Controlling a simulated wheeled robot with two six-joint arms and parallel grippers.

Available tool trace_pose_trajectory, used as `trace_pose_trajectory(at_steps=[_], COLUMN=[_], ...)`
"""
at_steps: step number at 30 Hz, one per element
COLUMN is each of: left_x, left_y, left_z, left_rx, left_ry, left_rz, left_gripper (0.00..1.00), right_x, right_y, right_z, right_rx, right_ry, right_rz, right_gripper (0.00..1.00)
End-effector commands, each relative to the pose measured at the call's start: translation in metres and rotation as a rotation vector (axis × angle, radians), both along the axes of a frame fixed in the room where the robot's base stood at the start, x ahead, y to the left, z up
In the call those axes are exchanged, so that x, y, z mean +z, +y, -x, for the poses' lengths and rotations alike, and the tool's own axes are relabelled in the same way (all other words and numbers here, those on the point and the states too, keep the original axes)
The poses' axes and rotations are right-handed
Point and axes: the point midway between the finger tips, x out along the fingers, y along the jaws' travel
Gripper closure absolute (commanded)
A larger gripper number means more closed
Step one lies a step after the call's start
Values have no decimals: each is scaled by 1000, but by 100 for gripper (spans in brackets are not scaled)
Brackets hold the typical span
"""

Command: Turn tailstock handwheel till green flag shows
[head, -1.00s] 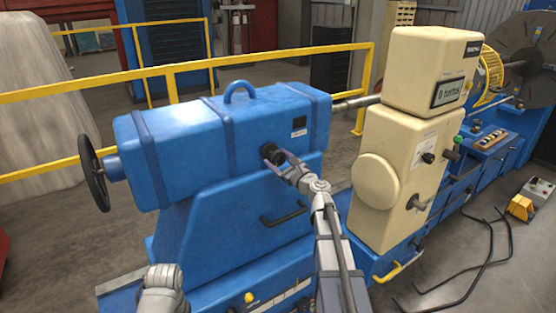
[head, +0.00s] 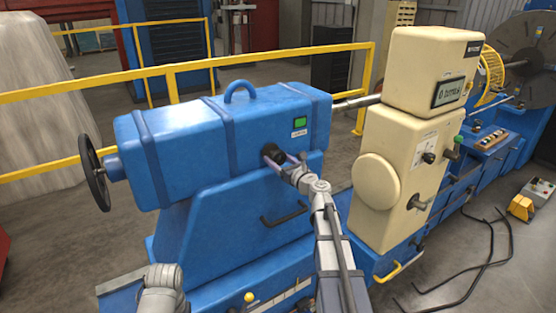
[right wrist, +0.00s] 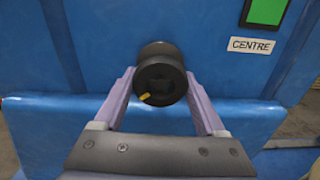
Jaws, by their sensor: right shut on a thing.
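The blue tailstock (head: 190,150) fills the middle of the head view. My right gripper (head: 274,156) is shut on a small round black knob (right wrist: 160,62) on its front face, one finger on each side. The knob has a yellow mark, low and left on its face in the right wrist view. A green flag (head: 300,122) fills the small window above the knob, and it also shows in the right wrist view (right wrist: 267,10) over a "CENTRE" label (right wrist: 250,45). A larger black spoked handwheel (head: 93,173) stands at the tailstock's left end, untouched. My left gripper is out of view.
A cream cabinet (head: 400,150) with a small display (head: 448,91) stands right of the tailstock. A black handle (head: 284,213) sits below the knob. A yellow railing (head: 225,71) runs behind. Black bent bars (head: 480,260) lie on the floor at right.

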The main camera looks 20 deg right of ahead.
Motion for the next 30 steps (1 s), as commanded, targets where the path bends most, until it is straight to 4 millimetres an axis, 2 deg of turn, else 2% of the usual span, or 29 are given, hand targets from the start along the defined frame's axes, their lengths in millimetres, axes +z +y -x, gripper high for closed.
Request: trace_pose_trajectory(at_steps=[6,7,14,23,30], left_x=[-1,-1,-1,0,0], left_y=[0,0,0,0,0], left_z=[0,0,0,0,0], left_rx=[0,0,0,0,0], left_ry=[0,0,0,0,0], left_rz=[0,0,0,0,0], left_gripper=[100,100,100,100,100], right_x=[-2,-2,-1,0,0], right_y=[1,1,1,0,-3], right_z=[2,2,1,2,24], right_rx=[2,2,1,1,-2], right_ry=[2,2,1,1,1], right_rz=[5,6,4,3,2], right_gripper=[82,26,0,0,0])
